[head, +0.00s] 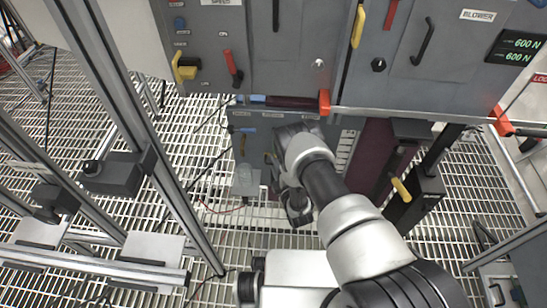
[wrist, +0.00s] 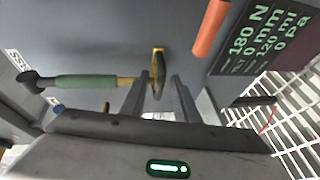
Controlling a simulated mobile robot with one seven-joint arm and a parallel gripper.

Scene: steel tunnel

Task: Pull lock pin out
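A yellow ring-shaped pull (wrist: 158,73), which looks like the lock pin's head, stands out from the grey panel in the wrist view. A bar with a green grip (wrist: 85,82) and a black end knob runs toward it from the left. My gripper (wrist: 161,78) is open, with one dark finger on each side of the ring's lower part. The left finger is very close to the ring; I cannot tell whether it touches. The right finger stands apart from it. The pin's shaft is hidden.
An orange handle (wrist: 208,28) hangs just above and right of my fingers. A display (wrist: 255,40) is at the upper right. In the head view a grey control cabinet (head: 290,55) spans the back, with metal posts at left and grating floor below.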

